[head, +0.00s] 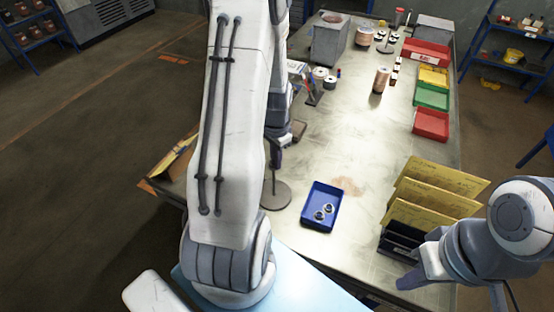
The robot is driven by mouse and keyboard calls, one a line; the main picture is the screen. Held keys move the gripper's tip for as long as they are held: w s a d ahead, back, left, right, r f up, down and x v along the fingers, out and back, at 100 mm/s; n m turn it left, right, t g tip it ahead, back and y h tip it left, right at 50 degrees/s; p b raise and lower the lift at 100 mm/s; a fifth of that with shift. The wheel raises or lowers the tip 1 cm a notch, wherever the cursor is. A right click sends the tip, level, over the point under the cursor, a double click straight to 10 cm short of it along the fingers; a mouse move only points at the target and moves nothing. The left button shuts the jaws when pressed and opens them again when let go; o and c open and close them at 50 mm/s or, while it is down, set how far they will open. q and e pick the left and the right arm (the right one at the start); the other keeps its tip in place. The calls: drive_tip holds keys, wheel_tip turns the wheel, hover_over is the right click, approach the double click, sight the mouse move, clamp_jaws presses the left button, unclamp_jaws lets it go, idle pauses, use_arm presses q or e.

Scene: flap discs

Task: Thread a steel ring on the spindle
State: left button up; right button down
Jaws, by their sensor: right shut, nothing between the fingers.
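Small steel rings (327,208) lie in a blue tray (310,220) near the front of the table. Left of the tray is a round grey base (282,197) with a thin upright spindle (273,180), partly hidden by my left arm. My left gripper (277,160) points down close above the spindle. Its fingers are small and partly covered by the arm, so I cannot tell whether they are open or hold a ring. My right gripper (408,281) is shut and empty at the table's front right, below the folder rack.
A dark rack (400,240) with yellow folders (432,195) stands right of the tray. Red (431,125), green (432,97) and yellow bins line the right edge. Copper-coloured (381,80) and white spools and a grey metal box (330,42) stand further back. The table's middle is clear.

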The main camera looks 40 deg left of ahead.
use_arm(q)
drive_tip(key=o, duration=0.5)
drive_tip(key=shift+r, duration=0.2)
wheel_tip(320, 180, up, 10)
drive_tip(key=b, duration=0.2)
drive_tip(key=shift+r, duration=0.15)
idle(0.7)
